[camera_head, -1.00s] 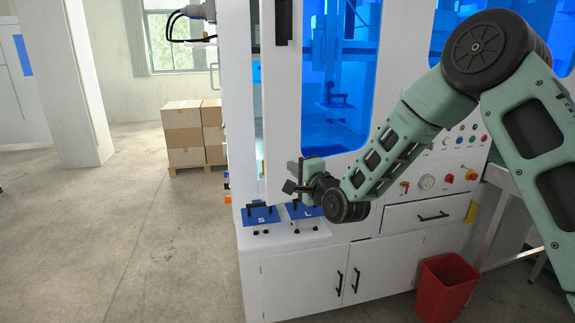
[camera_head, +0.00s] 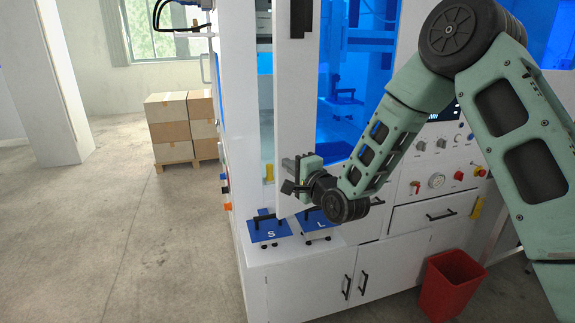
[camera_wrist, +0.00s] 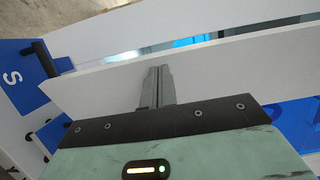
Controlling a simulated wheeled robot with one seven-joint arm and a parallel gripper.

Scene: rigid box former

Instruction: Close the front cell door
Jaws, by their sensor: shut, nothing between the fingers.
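The front cell door (camera_head: 296,110) is a tall white-framed panel with a blue window and a dark handle (camera_head: 301,18) near the top of the view. It stands ajar, with a narrow gap into the cell along its left edge. My gripper (camera_head: 290,177) is at the lower left part of the door frame, in front of it. In the wrist view my gripper's fingers (camera_wrist: 157,84) are together and empty, pointing at the white door panel (camera_wrist: 100,88). I cannot tell whether the fingertips touch it.
Blue plates marked S (camera_head: 268,231) and L (camera_head: 316,222), with black handles, sit on the ledge below the door. A red bin (camera_head: 450,285) stands at the lower right. Stacked boxes (camera_head: 168,130) are at the back left. The floor at left is clear.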

